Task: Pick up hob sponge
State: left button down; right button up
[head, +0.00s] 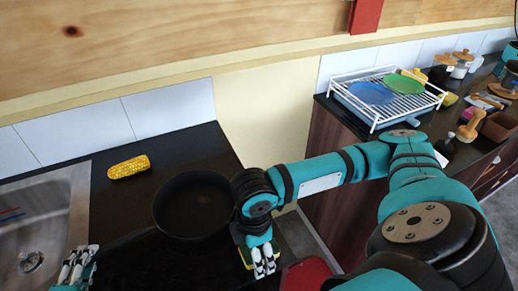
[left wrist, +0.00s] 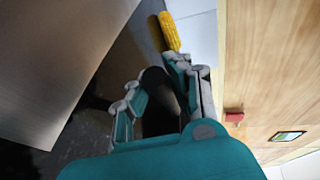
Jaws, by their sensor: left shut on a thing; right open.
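A yellow-and-green sponge (head: 246,258) lies on the dark counter at the bottom middle of the head view. My right gripper (head: 264,266) points down beside it and partly covers it. Its fingers are open, and I cannot tell whether they touch the sponge. My left gripper (head: 76,267) is by the right edge of the sink. In the left wrist view, its fingers (left wrist: 152,82) have a dark shape between them. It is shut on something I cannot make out.
A black pan (head: 193,204) stands just left of my right gripper. A yellow corn-like object (head: 129,167) lies behind, near the sink (head: 45,225); it also shows in the left wrist view (left wrist: 169,30). A dish rack (head: 386,95) with plates stands on the right counter.

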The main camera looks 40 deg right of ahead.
jog(key=shift+c, duration=0.2)
jog(key=c, duration=0.8)
notch_tip(320, 180, up, 10)
jog(key=shift+r, duration=0.1)
